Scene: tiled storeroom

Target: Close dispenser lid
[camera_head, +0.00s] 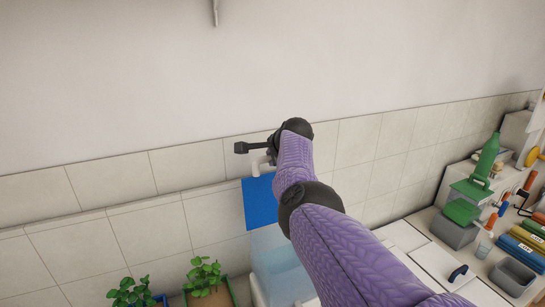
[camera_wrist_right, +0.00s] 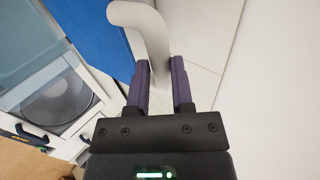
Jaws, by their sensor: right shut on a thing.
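The dispenser has a blue lid (camera_head: 259,205) above a clear, pale blue body (camera_head: 273,262) in the middle of the head view. The lid also fills the upper left of the wrist view (camera_wrist_right: 92,28). A white curved handle (camera_wrist_right: 152,30) stands at the lid's edge. My right gripper (camera_wrist_right: 161,82) is shut on this handle, one finger on each side. In the head view my right arm covers part of the lid and body, and the fingers are mostly hidden. I cannot tell the lid's exact angle. My left gripper is in no view.
Two potted plants (camera_head: 204,276) stand left of the dispenser. A tiled wall (camera_head: 110,185) runs close behind.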

